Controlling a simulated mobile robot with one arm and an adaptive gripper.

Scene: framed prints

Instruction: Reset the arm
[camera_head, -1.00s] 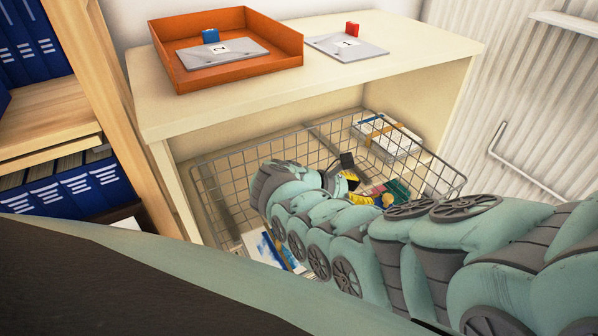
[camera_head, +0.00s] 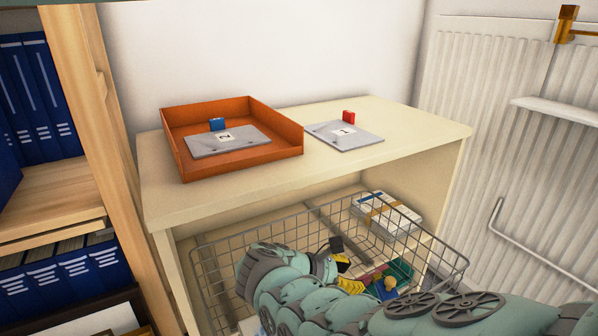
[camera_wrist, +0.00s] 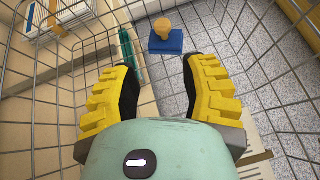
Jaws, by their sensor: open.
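My arm reaches in from the lower right in the head view, over the wire basket (camera_head: 222,262) below the shelf top. My gripper (camera_head: 346,272) has yellow-padded fingers and is at the basket, partly hidden by my arm. In the wrist view my gripper (camera_wrist: 158,80) is open, with nothing between its fingers. A blue block with a tan knob (camera_wrist: 166,42) lies beyond the fingertips, apart from them. A green item (camera_wrist: 129,52) lies beside it, near the left finger.
On the shelf top (camera_head: 400,160), an orange tray (camera_head: 240,166) holds a grey plate marked 2 (camera_head: 215,145) with a blue clip. A plate marked 1 (camera_head: 335,139) with a red clip lies beside it. A radiator (camera_head: 480,130) stands right, blue binders (camera_head: 40,100) left.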

